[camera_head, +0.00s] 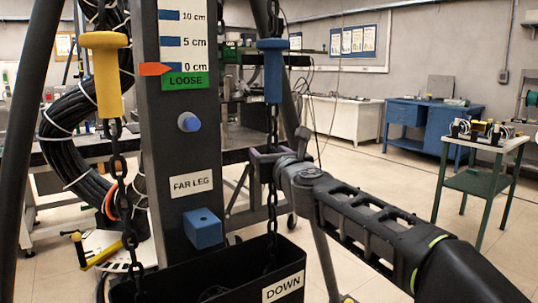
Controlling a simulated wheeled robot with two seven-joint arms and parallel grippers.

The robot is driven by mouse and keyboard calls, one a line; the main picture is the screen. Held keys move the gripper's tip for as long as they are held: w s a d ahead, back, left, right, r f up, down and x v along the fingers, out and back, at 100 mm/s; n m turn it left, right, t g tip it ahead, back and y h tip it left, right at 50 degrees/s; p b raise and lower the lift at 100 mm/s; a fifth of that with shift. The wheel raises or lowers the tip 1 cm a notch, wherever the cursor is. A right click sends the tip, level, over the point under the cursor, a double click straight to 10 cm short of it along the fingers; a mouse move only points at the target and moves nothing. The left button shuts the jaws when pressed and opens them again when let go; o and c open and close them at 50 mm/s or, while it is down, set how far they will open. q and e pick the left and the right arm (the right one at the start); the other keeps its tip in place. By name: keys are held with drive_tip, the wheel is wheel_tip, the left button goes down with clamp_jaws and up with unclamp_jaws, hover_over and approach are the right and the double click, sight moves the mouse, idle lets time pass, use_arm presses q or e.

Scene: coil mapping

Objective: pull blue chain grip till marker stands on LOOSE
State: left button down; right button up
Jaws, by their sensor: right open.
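The blue chain grip (273,72) hangs upright on a dark chain (272,205) to the right of the post. The yellow chain grip (106,75) hangs on another chain at the left. The orange marker (155,69) on the post points at the 0 cm line, at the top edge of the green LOOSE label (185,81). My right gripper (266,158) is open below the blue grip, at the height of its chain. Whether the chain lies between the fingers I cannot tell. My left gripper is out of view.
A black bin (225,275) labelled DOWN stands below the chains. The post carries a blue button (189,122) and a blue block (203,228). A thick black cable coil (75,140) is at the left. Open floor and a blue workbench (432,120) lie to the right.

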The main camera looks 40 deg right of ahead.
drive_tip(key=v, duration=0.7)
drive_tip(key=shift+s+a+p, duration=0.15)
drive_tip(key=shift+s+p, duration=0.25)
idle(0.4)
